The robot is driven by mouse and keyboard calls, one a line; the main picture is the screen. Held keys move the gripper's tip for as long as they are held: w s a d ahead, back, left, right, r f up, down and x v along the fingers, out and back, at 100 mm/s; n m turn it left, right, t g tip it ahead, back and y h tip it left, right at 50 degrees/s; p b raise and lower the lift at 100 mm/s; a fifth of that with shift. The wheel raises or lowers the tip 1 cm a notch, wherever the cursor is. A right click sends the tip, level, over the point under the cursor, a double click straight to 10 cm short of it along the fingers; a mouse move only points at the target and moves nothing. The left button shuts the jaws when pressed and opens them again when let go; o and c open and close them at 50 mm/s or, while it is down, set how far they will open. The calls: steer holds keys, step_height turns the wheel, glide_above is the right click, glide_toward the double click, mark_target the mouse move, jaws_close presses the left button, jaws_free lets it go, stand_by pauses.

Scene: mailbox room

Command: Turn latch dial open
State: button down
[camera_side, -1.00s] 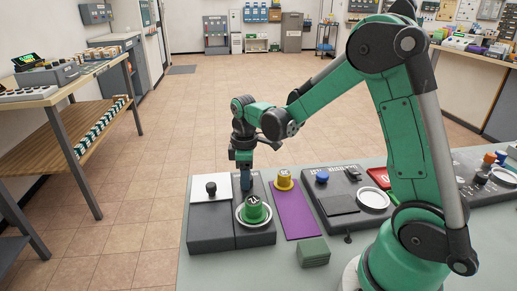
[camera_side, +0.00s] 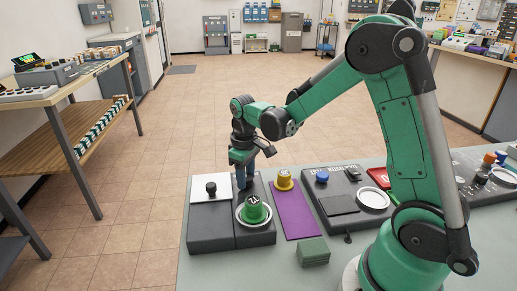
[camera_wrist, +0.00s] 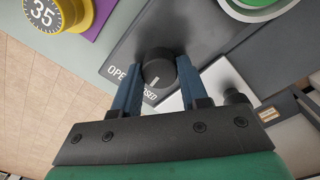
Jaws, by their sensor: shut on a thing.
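The latch dial (camera_wrist: 159,72) is a round black knob with a white mark on its lower part, in the wrist view. My gripper (camera_wrist: 158,80) straddles it, with one blue finger on each side, shut on the dial. The mark points toward the bottom of the picture. In the side view my gripper (camera_side: 243,180) reaches down to the dark box (camera_side: 207,228), behind the green knob, and its fingers hide the dial.
On the box are a green knob (camera_side: 253,210) in a white ring and a white plate (camera_side: 203,193) with a small black knob (camera_side: 211,188). To the right are a yellow dial (camera_side: 284,178), a purple mat (camera_side: 293,212) and a green block (camera_side: 313,251).

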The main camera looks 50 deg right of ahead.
steer(key=m, duration=0.4)
steer(key=shift+m, duration=2.2)
steer(key=shift+c, duration=2.3)
jaws_free()
